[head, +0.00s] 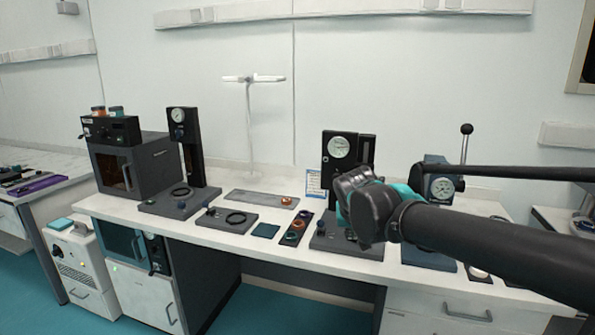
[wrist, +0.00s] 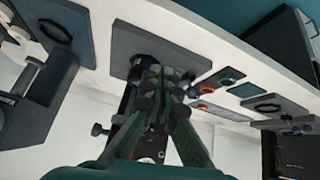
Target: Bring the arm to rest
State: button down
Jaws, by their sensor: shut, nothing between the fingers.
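My arm (head: 470,236) reaches in from the right in the head view, above the front of the white table (head: 290,257). Its dark wrist end with teal bands covers part of a dark gauge stand (head: 341,147). My fingers cannot be made out in the head view. In the wrist view my gripper (wrist: 160,82) shows teal-sided fingers that meet at the tips, shut and empty. Behind the tips is a dark base plate (wrist: 128,48); the image alone does not show whether they touch it.
Left of my arm stand a dark oven-like box (head: 133,166), a tall gauge stand (head: 187,140) and a flat plate with a black ring (head: 228,219). A strip with coloured rings (head: 295,229) lies close by. A lever press (head: 441,187) stands behind the arm.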

jog(key=s+d+f+g, duration=0.1)
jog(key=s+d+f, duration=0.1)
jog(key=s+f, duration=0.3)
jog(key=s+d+f+n+g+y, duration=0.1)
jog(key=s+f, duration=0.5)
jog(key=f, duration=0.7)
jog(key=shift+s+d+f+g+y, duration=0.2)
jog(key=shift+s+d+g+y, duration=0.1)
jog(key=shift+d+g, duration=0.2)
